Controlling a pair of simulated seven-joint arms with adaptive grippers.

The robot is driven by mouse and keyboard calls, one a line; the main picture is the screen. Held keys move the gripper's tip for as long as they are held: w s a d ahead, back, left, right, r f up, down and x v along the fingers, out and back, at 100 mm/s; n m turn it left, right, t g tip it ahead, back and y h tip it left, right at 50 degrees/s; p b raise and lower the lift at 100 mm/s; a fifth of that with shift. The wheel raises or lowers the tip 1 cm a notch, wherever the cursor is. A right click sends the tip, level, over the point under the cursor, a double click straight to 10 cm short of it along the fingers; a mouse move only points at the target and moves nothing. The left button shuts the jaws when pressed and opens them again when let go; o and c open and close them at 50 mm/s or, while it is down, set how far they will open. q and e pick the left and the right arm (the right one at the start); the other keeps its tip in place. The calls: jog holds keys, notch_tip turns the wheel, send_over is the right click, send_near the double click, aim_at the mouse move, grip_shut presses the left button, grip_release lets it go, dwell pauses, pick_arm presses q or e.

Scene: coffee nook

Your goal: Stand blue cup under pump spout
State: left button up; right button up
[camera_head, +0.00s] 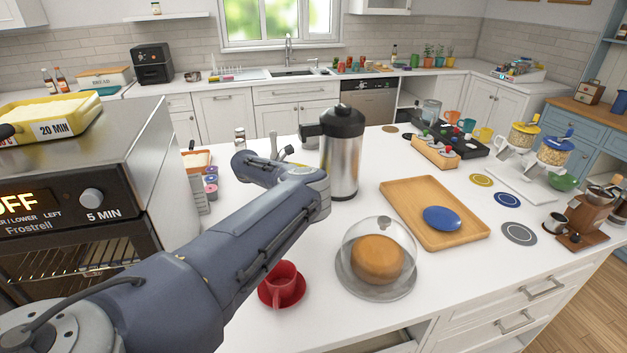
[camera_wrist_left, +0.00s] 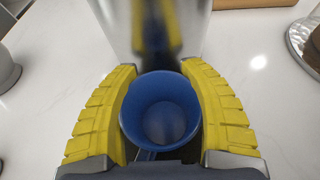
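The blue cup (camera_wrist_left: 162,112) shows in the left wrist view, seen from above, upright and empty. My left gripper (camera_wrist_left: 162,105) has its yellow fingers closed against both sides of the cup. The pot's steel wall (camera_wrist_left: 190,35) is just beyond the cup and mirrors the gripper. In the head view, my left arm hides the cup. I cannot tell whether the cup touches the counter. My right gripper is out of view.
A red cup (camera_head: 282,282) on a saucer and a glass-domed cake (camera_head: 378,260) stand in front of the pot. A wooden tray (camera_head: 408,198) with a blue disc lies to the right. A toaster oven (camera_head: 90,190) stands on the left.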

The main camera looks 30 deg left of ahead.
pick_arm(q)
jog(key=o, duration=0.7)
jog(key=shift+c, duration=0.2)
jog(key=shift+r, duration=0.15)
jog(key=v, duration=1.2)
